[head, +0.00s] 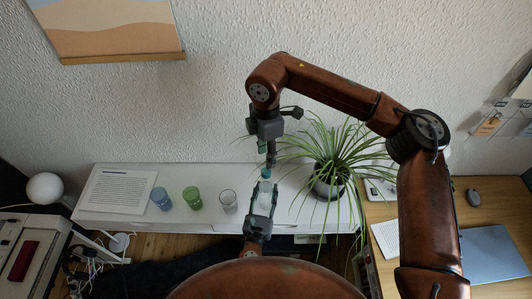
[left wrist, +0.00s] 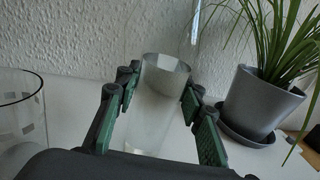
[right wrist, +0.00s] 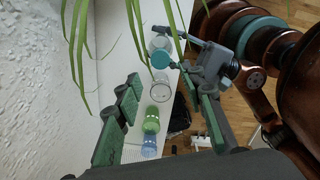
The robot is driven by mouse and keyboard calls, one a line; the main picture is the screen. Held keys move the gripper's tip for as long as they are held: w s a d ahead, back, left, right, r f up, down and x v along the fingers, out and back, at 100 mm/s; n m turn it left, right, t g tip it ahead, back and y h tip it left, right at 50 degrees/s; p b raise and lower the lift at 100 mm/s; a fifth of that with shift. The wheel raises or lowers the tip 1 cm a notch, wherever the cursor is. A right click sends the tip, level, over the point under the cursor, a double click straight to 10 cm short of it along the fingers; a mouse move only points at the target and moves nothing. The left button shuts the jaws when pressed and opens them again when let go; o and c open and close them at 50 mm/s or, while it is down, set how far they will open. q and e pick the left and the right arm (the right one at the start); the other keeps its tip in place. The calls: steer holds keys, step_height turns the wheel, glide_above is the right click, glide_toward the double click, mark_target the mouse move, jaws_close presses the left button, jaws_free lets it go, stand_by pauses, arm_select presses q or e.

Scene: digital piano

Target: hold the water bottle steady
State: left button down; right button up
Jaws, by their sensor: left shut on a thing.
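The water bottle (head: 266,187) is pale and clear with a teal cap, and stands near the front of the white surface in the head view. My left gripper (head: 262,199) is shut on its body from the front. In the left wrist view the bottle (left wrist: 160,105) sits upright between the two green finger pads; its cap is not clear there. My right gripper (head: 268,158) points down from above, just over the cap. In the right wrist view its fingers are wide apart and empty, and the teal cap (right wrist: 163,59) shows between and beyond them.
A clear glass (head: 228,202), a green glass (head: 192,198) and a blue glass (head: 160,198) stand left of the bottle. A potted plant (head: 328,182) is close on the right, its leaves spreading near my right arm.

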mark_target(266, 171)
steer(key=shift+f, duration=3.95)
steer(key=shift+c, duration=0.3)
